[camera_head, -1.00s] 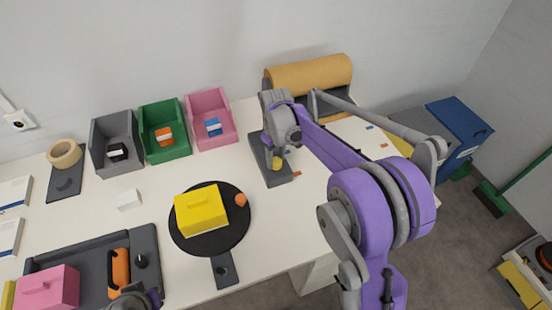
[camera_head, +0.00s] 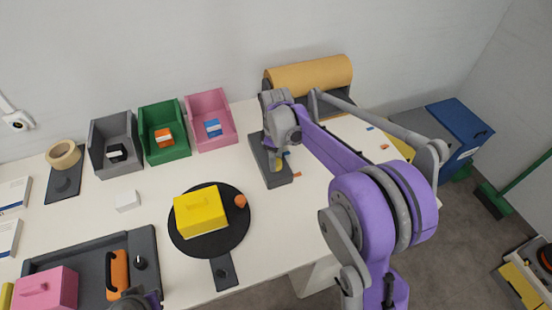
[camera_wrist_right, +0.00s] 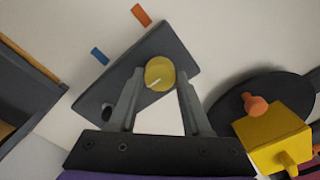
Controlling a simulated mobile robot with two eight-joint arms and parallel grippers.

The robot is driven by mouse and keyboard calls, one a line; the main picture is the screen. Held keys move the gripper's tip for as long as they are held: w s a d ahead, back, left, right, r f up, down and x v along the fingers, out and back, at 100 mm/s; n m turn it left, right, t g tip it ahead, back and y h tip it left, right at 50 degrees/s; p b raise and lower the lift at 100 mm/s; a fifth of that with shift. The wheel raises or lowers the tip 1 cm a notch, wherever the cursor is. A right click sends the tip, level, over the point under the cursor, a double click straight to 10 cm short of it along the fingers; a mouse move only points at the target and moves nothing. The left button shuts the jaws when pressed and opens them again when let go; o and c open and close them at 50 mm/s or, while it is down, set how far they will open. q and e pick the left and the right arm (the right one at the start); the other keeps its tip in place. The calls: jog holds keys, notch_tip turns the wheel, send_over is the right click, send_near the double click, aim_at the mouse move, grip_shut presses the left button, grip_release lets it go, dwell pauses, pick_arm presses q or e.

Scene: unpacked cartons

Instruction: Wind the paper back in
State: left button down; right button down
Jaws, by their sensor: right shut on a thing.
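The roll of brown paper (camera_head: 310,75) lies in a dark holder at the back of the table, partly behind my right arm. In front of it to the left, a dark grey slab (camera_head: 279,180) carries a round yellow knob (camera_wrist_right: 160,71) with a short white mark, seen closely in the right wrist view. My right gripper (camera_head: 276,158) points down with its fingers on both sides of the knob, shut on it. Part of my left arm's end (camera_head: 138,302) shows at the bottom edge; its fingers cannot be made out.
A yellow lidded box (camera_head: 200,210) and an orange knob (camera_head: 240,201) stand on a round black turntable (camera_head: 192,246) to the left. Grey, green (camera_head: 163,133) and pink (camera_head: 210,121) bins line the back. A blue box (camera_head: 460,128) stands far right.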

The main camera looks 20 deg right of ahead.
jog(key=shift+c, duration=1.8)
grip_release()
notch_tip(320, 180, up, 11)
jog(key=shift+p, duration=0.35)
jog(key=shift+f, duration=0.1)
jog(key=s+a+f+m+t, duration=0.1)
jog(key=s+a+f+m, duration=0.1)
jog(key=s, duration=0.6)
jog(key=s+a+f+m+t+p, duration=0.1)
jog(key=s+a+m+t, duration=0.1)
jog(key=s, duration=0.6)
jog(key=s+a+f+m+t+p, duration=0.1)
jog(key=s+m, duration=0.3)
jog(key=s, duration=0.4)
jog(key=shift+s+a+f+m+t, duration=0.2)
jog(key=shift+a+f+m+t, duration=0.15)
jog(key=shift+f+t, duration=0.4)
